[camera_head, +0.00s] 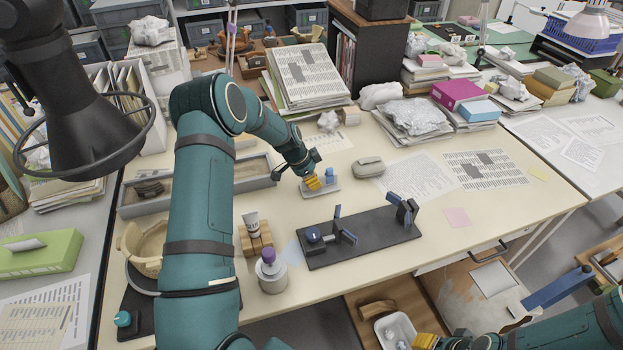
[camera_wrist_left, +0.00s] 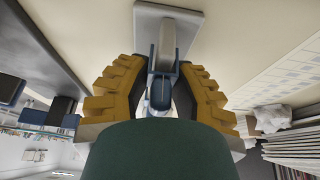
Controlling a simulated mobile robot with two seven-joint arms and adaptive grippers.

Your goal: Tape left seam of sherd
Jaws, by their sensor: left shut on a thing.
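My left gripper (camera_head: 314,184) reaches over the table to a small pale tray-like base (camera_head: 322,191). Its yellow ridged fingers (camera_wrist_left: 160,95) are shut on a small blue piece (camera_wrist_left: 162,78) with a pale strip above it. The piece looks like part of a tape holder, but I cannot be sure. Another blue part (camera_head: 329,173) shows beside the fingers in the head view. A beige curved vessel part (camera_head: 132,241), perhaps the sherd, is partly hidden behind my left arm; its seams are not clear. My right gripper (camera_head: 426,341) is at the bottom edge, mostly cut off.
A black fixture (camera_head: 372,241) with blue upright clamps stands mid-table. A purple-capped jar (camera_head: 271,276) and a wooden block with a small tube (camera_head: 252,226) are left of it. A grey case (camera_head: 369,167) lies right of my left gripper. Papers cover the right side.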

